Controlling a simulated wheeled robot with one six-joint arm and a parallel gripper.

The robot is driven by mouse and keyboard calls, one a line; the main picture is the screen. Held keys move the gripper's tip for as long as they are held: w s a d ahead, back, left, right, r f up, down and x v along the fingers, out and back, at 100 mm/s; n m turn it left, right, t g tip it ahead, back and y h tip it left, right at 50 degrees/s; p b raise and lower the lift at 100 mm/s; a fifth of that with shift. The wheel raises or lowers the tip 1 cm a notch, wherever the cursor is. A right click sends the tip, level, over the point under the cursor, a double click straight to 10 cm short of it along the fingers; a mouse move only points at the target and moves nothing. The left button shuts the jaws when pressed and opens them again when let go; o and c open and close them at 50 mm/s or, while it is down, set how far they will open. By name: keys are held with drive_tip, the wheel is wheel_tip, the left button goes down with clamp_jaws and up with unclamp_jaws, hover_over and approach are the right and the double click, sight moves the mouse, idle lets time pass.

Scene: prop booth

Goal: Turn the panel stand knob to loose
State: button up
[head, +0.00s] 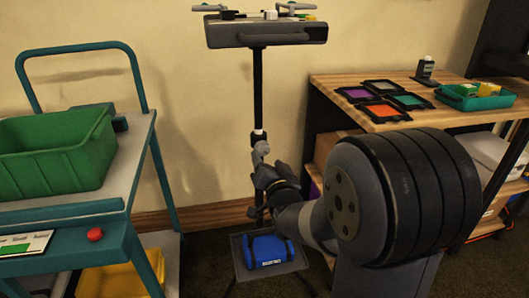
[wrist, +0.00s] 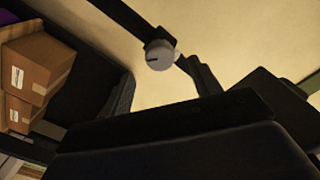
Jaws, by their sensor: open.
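The panel stand (head: 258,95) is a black pole with a flat panel on top, in the middle of the head view. Its knob (wrist: 159,55) shows in the wrist view as a small round grey cap with a dark mark on its face, beside the pole's pale collar. My arm hides part of the lower pole. I cannot read any lettering by the knob.
A teal cart with a green bin (head: 55,150) stands at the left. A wooden bench (head: 440,117) with coloured frames and a teal tray (head: 476,103) is at the right. Cardboard boxes (wrist: 45,65) show in the wrist view.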

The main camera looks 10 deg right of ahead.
sight(264, 151)
drive_tip(key=shift+s, duration=2.1)
drive_tip(key=shift+w, duration=0.1)
drive_tip(key=w+b, duration=0.1)
drive_tip(key=w, duration=1)
drive_tip(key=shift+s+r+n+p, duration=0.15)
drive_tip(key=shift+n+p, duration=0.15)
drive_tip(key=shift+p, duration=0.25)
drive_tip(key=shift+n, duration=0.3)
drive_tip(key=shift+f, duration=0.2)
